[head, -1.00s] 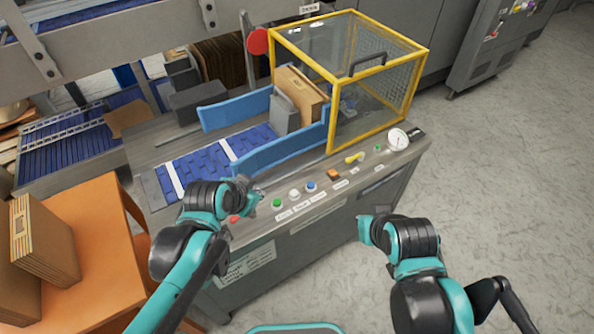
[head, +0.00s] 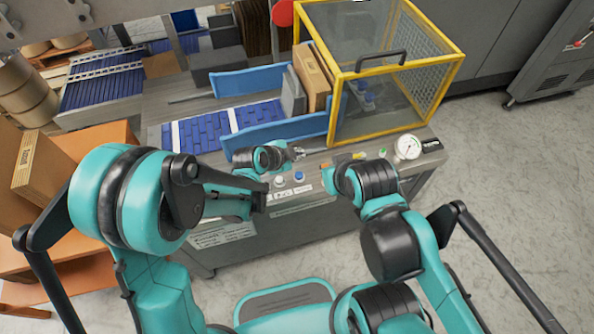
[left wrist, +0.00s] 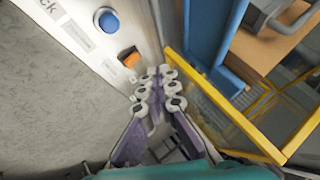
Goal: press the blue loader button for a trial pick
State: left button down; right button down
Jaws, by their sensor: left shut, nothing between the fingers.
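The blue button (head: 299,175) is on the front panel of the case packer, right of a white button (head: 279,181). In the left wrist view the blue button (left wrist: 107,22) is at the upper left, apart from my fingers. My left gripper (head: 297,153) is above the panel, just behind the blue button in the head view. Its fingers (left wrist: 158,95) are shut and empty, with an orange switch (left wrist: 130,58) near their tips. My right arm's wrist is over the panel, right of the blue button; its fingers cannot be made out.
A yellow-framed guard (head: 332,100) stands behind the panel, beside blue rails (head: 272,131) and a cardboard case (head: 312,76). A gauge (head: 408,147) is at the panel's right end. An orange table (head: 95,138) is at left. The floor at right is clear.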

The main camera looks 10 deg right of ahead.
aim_at(298, 176)
pick_arm(q)
jog(key=shift+a, duration=0.1)
jog(key=shift+f, duration=0.1)
notch_tip(298, 176, down, 8)
jog(key=b, duration=0.6)
jog(key=shift+f+b, duration=0.3)
jog(key=shift+b, duration=0.2)
dwell(0.9)
jog(key=shift+f+b, duration=0.4)
jog(key=shift+b, duration=0.1)
